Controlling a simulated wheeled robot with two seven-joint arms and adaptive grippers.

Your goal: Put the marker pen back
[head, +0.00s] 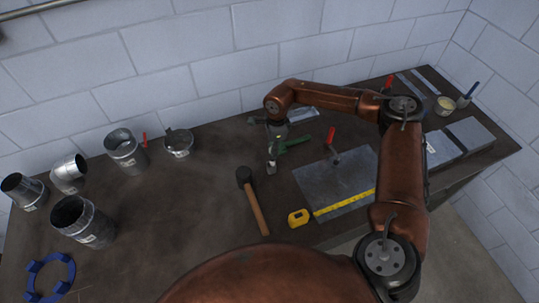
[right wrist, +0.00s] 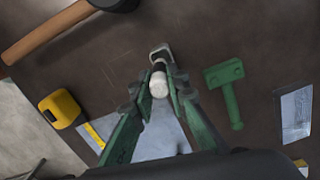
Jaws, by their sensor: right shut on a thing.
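The marker pen (right wrist: 158,84) is white and sits between the fingertips of my right gripper (right wrist: 157,88), which is shut on it. In the head view my right gripper (head: 273,150) hangs over the middle of the bench, partly hidden by its own wrist. A small grey piece with a squarish end (right wrist: 160,52) shows just past the fingertips. I cannot tell whether the pen touches or enters it. My left gripper is not in view.
A hammer (head: 253,202) and yellow tape measure (head: 298,218) lie left of a metal sheet (head: 338,180). A green T-shaped tool (right wrist: 226,88) lies close to the gripper. Duct pieces (head: 84,222) stand at left. Bare bench (head: 180,210) lies between.

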